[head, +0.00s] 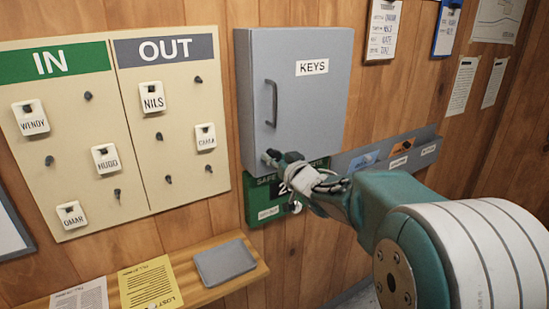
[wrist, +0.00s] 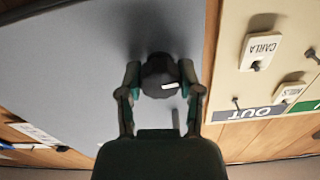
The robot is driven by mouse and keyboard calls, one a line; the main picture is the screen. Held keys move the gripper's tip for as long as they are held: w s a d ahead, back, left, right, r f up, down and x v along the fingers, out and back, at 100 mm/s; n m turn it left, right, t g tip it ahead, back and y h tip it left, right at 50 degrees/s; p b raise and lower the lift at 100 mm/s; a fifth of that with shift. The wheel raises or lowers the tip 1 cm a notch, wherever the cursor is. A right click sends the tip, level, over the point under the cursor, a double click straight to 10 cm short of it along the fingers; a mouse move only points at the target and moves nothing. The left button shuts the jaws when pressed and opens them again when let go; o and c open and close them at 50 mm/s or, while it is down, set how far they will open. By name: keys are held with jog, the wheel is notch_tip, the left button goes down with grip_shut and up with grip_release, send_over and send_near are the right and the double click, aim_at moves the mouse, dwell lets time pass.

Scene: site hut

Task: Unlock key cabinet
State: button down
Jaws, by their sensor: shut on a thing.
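The grey key cabinet (head: 310,115) hangs on the wood wall in the head view, with a white KEYS label (head: 312,67) and an upright bar handle (head: 273,104) at the door's left. Its door looks shut. My gripper (head: 274,160) is at the door's lower left corner, below the handle. In the wrist view, which is turned over, the fingers of my gripper (wrist: 160,84) are closed on both sides of a dark round lock knob (wrist: 158,72) with a white mark on the grey door (wrist: 70,70). In the head view my gripper mostly hides the knob.
Left of the cabinet is the IN/OUT board (head: 120,130) with name tags on pegs. A green sign box (head: 264,213) is under the cabinet, and a grey wall rack (head: 385,155) is to the right. A wooden shelf (head: 215,287) with papers juts out below.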

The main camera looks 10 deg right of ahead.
jog(key=n, duration=0.4)
jog(key=shift+n, duration=0.3)
jog(key=n, duration=0.3)
jog(key=shift+n, duration=0.3)
jog(key=n, duration=0.4)
jog(key=shift+f+n, duration=0.15)
jog(key=shift+n, duration=1.95)
jog(key=shift+c, duration=1.3)
grip_release()
jog(key=shift+a, duration=0.15)
